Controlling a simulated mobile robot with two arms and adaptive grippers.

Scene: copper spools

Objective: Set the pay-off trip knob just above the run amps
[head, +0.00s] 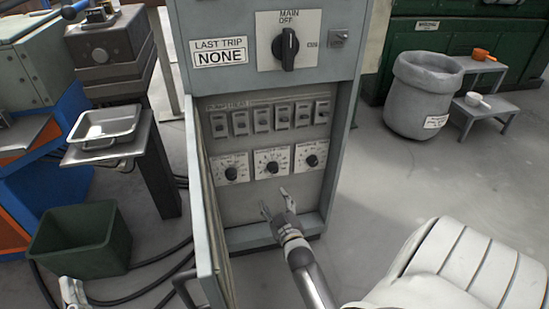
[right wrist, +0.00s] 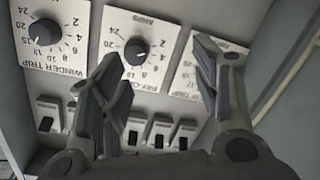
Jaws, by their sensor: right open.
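The pay-off trip dial (head: 272,161) is the middle of three white dials inside the open cabinet. Its black knob (head: 272,168) also shows in the right wrist view (right wrist: 136,51), upside down, on a plate lettered "PAY-O…" and "AMPS". Its exact setting is too small to read. My right gripper (head: 275,202) is open and empty, below the dial in the head view. In the right wrist view its fingers (right wrist: 158,55) stand either side of the knob's line, with no visible contact. A grey piece at the lower left edge, likely my left gripper (head: 72,290), is cut off.
The winder trip knob (right wrist: 45,32) and another dial (head: 231,168) flank it. A row of breakers (head: 274,117) is above. The cabinet door (head: 204,200) stands open at left. The main switch (head: 286,48) and a "LAST TRIP NONE" sign (head: 219,52) are higher up.

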